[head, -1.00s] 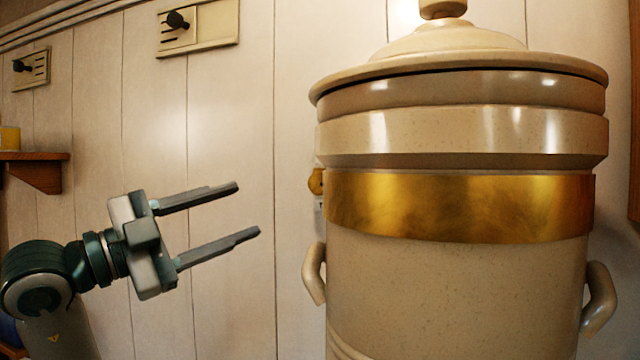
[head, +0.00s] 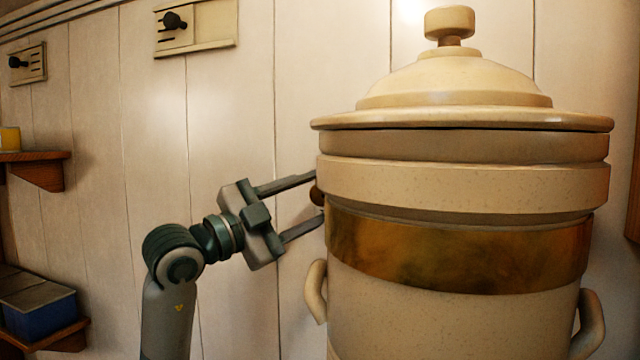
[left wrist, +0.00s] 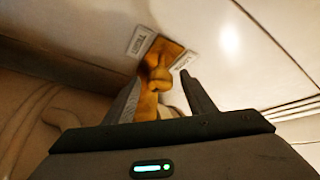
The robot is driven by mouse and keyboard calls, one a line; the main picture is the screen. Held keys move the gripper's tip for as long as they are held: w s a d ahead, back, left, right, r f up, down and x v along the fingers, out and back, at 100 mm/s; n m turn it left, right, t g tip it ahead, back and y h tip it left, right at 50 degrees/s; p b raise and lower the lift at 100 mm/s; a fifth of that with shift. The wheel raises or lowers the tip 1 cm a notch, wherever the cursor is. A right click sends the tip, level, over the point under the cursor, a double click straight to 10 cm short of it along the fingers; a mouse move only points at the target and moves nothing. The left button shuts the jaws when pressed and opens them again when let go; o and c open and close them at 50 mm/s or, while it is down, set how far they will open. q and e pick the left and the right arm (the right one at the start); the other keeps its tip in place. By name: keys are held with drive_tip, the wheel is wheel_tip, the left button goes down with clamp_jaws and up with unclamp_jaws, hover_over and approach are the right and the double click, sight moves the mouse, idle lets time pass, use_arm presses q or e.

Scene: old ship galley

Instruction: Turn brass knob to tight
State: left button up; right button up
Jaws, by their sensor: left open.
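The brass knob (left wrist: 158,80) is on the pale plank wall, on a small yellow plate. A white label (left wrist: 140,41) beside the plate seems to read "TIGHT". A second label (left wrist: 185,61) is too blurred to read. My right gripper is not in view.
A large cream crock (head: 460,190) with a lid and brass band stands close to the right of my left gripper, its side handle (head: 316,291) just below. Wooden shelves (head: 35,165) are at far left, with a blue box (head: 40,312) on the lower one.

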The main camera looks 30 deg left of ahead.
use_arm(q)
drive_tip(key=shift+x, duration=0.95)
drive_tip(key=c, duration=1)
